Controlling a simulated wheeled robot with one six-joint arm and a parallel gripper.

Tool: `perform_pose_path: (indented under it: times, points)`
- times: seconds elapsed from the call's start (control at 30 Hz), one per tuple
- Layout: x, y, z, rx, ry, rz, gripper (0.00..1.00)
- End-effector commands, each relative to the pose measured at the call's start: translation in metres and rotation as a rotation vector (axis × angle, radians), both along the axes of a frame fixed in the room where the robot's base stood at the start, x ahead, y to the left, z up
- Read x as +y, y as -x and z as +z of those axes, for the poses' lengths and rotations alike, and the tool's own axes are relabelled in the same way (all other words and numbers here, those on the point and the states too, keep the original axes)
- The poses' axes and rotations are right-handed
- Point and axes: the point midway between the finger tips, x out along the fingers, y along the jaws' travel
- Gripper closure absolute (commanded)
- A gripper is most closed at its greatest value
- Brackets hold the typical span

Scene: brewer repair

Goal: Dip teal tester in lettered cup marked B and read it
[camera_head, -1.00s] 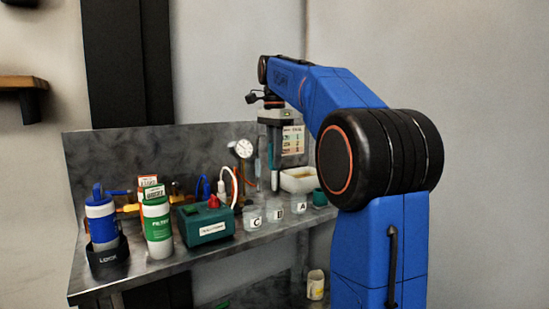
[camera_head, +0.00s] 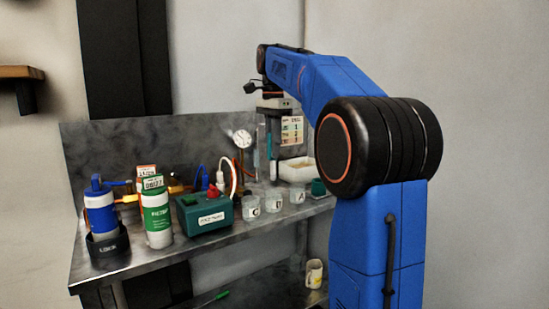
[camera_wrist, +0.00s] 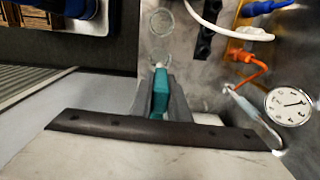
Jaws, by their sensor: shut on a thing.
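My gripper (camera_wrist: 160,98) is shut on the teal tester (camera_wrist: 160,88), which points away from the wrist camera. Three clear lettered cups stand in a row on the bench: cup C (camera_head: 252,209) at left, cup B (camera_head: 276,203) in the middle, cup A (camera_head: 297,196) at right. Two round cup rims show beyond the tester in the wrist view, but their letters cannot be read there. Whether the tester's tip touches a cup cannot be told. Its display is not visible.
Left of the cups stand a teal box (camera_head: 207,216), a green-and-white canister (camera_head: 156,214) and a blue-and-white bottle (camera_head: 102,217). A dial gauge (camera_head: 242,139), hoses and a white tray (camera_head: 298,171) are behind. A mug (camera_head: 315,274) sits below.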

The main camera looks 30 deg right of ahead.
Motion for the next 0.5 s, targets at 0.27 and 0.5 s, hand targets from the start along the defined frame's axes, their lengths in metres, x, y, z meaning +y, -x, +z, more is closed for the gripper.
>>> perform_pose_path:
  times: [0.27, 0.5]
  points:
    - [0.0, 0.0024, 0.0008, -0.151, 0.0, -0.002, 1.0]
    - [0.0002, 0.0027, 0.0006, -0.34, 0.0, -0.003, 1.0]
